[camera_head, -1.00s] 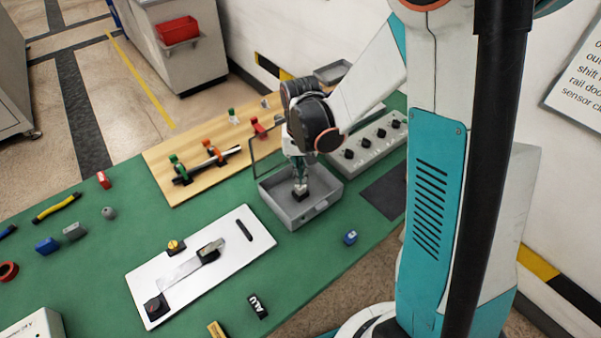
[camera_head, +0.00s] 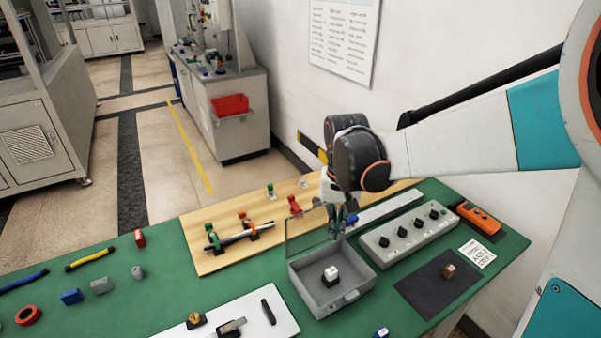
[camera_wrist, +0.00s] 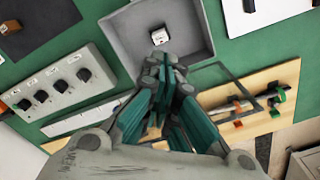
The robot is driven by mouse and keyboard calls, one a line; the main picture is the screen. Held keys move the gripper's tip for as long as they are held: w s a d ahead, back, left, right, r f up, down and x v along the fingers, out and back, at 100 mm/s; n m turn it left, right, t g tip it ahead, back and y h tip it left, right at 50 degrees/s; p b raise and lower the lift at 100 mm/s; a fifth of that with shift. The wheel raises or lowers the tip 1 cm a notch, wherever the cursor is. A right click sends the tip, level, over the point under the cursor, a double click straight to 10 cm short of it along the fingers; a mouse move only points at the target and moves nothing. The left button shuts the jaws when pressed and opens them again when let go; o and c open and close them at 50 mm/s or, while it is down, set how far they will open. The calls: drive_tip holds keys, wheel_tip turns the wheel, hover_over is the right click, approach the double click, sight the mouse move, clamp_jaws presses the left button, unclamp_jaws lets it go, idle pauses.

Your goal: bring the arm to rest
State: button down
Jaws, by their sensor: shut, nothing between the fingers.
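My gripper (camera_head: 336,219) hangs above the table, just behind the open grey box (camera_head: 318,308) and near its raised clear lid (camera_head: 304,236). It also shows in the wrist view (camera_wrist: 165,80), with its teal fingers together and nothing held. My arm reaches in from the right in the head view. A small white-topped dark block (camera_head: 331,276) sits on the floor of the grey box, apart from my gripper. The block also shows in the wrist view (camera_wrist: 160,35).
A wooden board (camera_head: 205,262) with coloured clamps lies behind the box. A grey panel with black knobs (camera_head: 410,235) and a dark mat (camera_head: 440,287) are to the right. A white plate (camera_head: 283,322) is at front left. Green table (camera_head: 150,310) is clear between small parts.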

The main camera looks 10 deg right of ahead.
drive_tip(key=shift+s+r, duration=0.1)
drive_tip(key=s+r+n+t, duration=0.2)
drive_tip(key=s+r+t, duration=0.1)
drive_tip(key=s, duration=0.4)
drive_tip(key=s+r+n+t, duration=0.1)
drive_tip(key=s+r+t, duration=0.3)
drive_tip(key=s, duration=0.3)
drive_tip(key=shift+s+r+n, duration=0.3)
drive_tip(key=shift+s+n, duration=0.1)
idle(1.2)
